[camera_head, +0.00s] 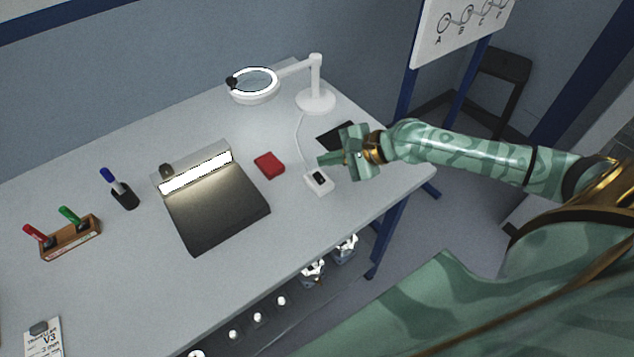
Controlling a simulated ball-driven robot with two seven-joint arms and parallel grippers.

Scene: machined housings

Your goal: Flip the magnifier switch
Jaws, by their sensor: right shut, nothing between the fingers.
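The magnifier (254,84) is a white ring lamp on a jointed arm with a round white base (316,101) at the back of the table. Its ring looks bright. A white cord runs from the base to a small white switch box (318,184) with a black rocker on top, near the table's front right edge. My right gripper (322,161) is shut and empty, its fingertips just above and behind the switch box in the picture. I cannot tell whether it touches the box. My left gripper is not in view.
A lit inspection panel (215,205) lies mid-table, with a red block (269,165) beside it. A dark flat pad (338,136) lies behind my right gripper. A pen cup (123,194) and a wooden marker holder (70,238) stand left. The table (300,235) is clear in front of the switch box.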

